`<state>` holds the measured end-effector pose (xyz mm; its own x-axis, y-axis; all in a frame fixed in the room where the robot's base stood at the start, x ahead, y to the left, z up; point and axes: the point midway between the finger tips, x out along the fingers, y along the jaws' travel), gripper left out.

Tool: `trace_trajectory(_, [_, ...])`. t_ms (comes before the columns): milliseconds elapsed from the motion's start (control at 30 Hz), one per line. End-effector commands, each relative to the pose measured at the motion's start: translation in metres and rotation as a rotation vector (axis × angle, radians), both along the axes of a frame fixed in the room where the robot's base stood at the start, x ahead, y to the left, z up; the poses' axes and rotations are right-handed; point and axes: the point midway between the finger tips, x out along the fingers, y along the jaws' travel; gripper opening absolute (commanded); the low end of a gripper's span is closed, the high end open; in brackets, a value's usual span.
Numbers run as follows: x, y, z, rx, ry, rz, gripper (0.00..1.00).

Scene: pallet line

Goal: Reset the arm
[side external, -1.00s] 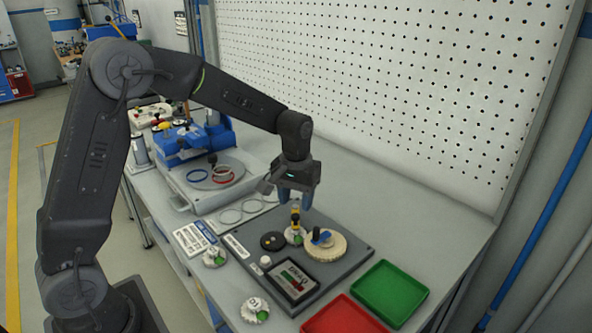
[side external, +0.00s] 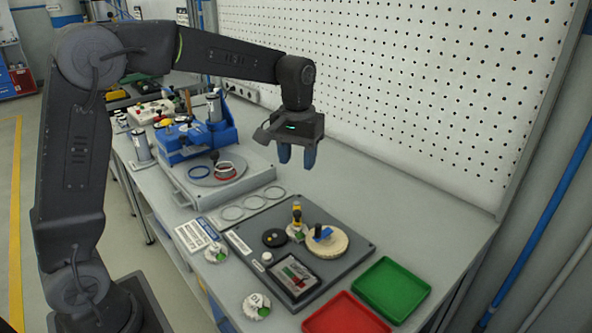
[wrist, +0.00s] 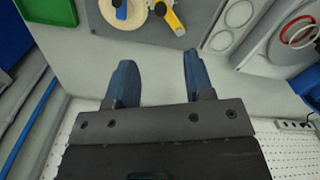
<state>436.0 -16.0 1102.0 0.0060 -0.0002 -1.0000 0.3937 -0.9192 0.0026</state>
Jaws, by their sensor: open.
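My gripper (side external: 297,157) hangs above the bench, open and empty, with its blue fingers pointing down. In the wrist view my gripper (wrist: 158,78) shows its two blue fingers apart with only bare grey bench between them.
A green tray (side external: 425,290) and a red tray (side external: 318,322) lie at the bench's front right. A blue machine (side external: 183,140) stands at the back left. A white pegboard wall (side external: 420,85) rises behind the bench.

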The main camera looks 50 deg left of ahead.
Motion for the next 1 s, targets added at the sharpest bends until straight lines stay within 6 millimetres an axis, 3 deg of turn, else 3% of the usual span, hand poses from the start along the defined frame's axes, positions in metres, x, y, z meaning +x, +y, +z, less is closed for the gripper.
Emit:
trace_trajectory(167, [-0.033, -0.007, 0.024, 0.007, -0.071, -0.054, 0.48])
trace_trajectory(400, [-0.116, -0.02, 0.049, 0.033, -0.234, -0.191, 0.48])
trace_trajectory(700, [-0.206, -0.03, 0.035, 0.08, -0.418, -0.343, 0.48])
trace_trajectory(833, [-0.225, -0.032, 0.025, 0.094, -0.461, -0.38, 0.48])
trace_trajectory(1000, [-0.233, -0.032, 0.02, 0.101, -0.48, -0.398, 0.48])
